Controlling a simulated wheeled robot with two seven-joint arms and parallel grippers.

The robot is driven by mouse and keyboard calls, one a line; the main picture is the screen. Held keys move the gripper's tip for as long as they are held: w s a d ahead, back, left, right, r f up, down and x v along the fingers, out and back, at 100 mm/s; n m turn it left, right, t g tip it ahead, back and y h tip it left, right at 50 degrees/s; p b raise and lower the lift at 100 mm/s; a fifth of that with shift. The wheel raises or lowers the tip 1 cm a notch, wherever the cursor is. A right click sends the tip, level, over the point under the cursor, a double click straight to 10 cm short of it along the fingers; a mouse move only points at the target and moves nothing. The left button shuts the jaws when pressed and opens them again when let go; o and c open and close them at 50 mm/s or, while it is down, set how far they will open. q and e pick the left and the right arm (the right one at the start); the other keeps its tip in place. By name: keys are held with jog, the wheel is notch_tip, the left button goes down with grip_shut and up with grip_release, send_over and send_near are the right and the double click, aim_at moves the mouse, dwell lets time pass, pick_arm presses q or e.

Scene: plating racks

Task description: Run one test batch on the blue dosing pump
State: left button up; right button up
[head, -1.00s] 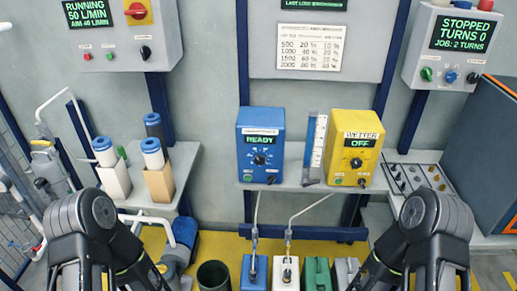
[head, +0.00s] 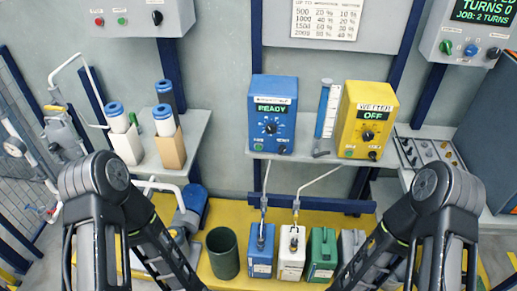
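The blue dosing pump (head: 272,116) stands on a grey wall shelf in the middle of the head view. Its small screen reads READY in green. Below the screen it has a dark dial, with a green button at its lower left and a dark knob at its lower right. A thin tube runs from below the shelf into a blue canister (head: 261,252) on the yellow floor area. My left and right arms come in from the lower corners, well apart from the pump. Both grippers are out of the picture.
A yellow wetter box (head: 366,120) reading OFF and a clear gauge with blue liquid (head: 327,112) stand right of the pump. White (head: 292,252), green (head: 322,254) and grey canisters and a dark green bin (head: 223,253) stand below. Filter cartridges (head: 164,120) stand on the left shelf.

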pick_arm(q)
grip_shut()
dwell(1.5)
